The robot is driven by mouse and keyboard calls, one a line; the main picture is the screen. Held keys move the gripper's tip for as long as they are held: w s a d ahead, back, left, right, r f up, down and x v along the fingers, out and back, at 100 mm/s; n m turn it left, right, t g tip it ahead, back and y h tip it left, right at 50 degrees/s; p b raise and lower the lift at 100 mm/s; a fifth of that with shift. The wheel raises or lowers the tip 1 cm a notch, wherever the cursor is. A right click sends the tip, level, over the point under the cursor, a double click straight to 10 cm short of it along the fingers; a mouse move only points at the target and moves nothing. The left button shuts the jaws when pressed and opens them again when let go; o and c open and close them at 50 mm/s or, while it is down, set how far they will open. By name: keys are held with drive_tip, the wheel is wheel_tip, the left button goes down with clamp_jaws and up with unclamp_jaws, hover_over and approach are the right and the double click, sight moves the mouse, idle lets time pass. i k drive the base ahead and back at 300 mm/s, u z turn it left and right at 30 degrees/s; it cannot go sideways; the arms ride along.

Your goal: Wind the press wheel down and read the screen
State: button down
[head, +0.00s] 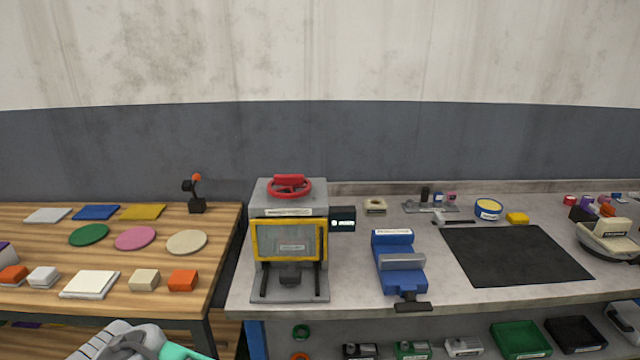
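The press (258,225) is a grey box-shaped machine on the left part of the grey bench. Its red wheel (289,188) lies flat on top. A yellow-framed clear guard (255,243) covers the front, with a dark block (290,274) low in the opening. A small dark screen (343,219) stands at the press's right side, showing a line of pale text too small to read. Part of my arm, white, grey and teal, shows at the bottom left edge; my gripper's fingertips are not in view, and nothing of mine touches the press.
A blue vise (398,265) and a black mat (515,255) lie right of the press on the grey bench (350,290). A wooden table (120,215) with coloured plates and blocks stands left, a narrow gap between. Green (520,340) and black bins (575,335) sit below.

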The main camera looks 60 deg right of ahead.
sight(289, 182)
drive_tip(key=z, duration=0.45)
drive_tip(key=i, duration=0.35)
drive_tip(key=z, duration=1.6)
